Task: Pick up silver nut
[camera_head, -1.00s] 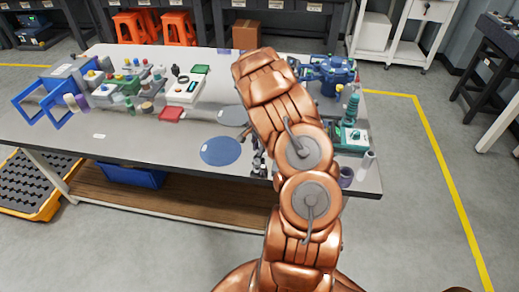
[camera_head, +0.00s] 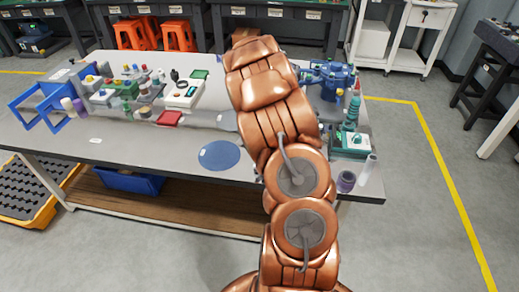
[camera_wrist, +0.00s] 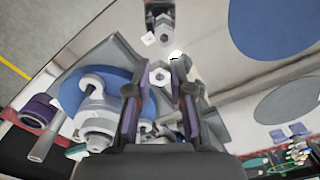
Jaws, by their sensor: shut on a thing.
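In the wrist view, my gripper (camera_wrist: 160,86) has its two fingers closed in from either side on a small silver nut (camera_wrist: 158,74). The nut is hexagonal with a pale round hole and sits between the fingertips. A second hexagonal metal piece (camera_wrist: 163,28) shows beyond the fingertips, at the top of the wrist view. In the head view my copper-coloured arm reaches over the table and hides the gripper and the nut.
A purple ring (camera_head: 346,181) stands near the front right edge.

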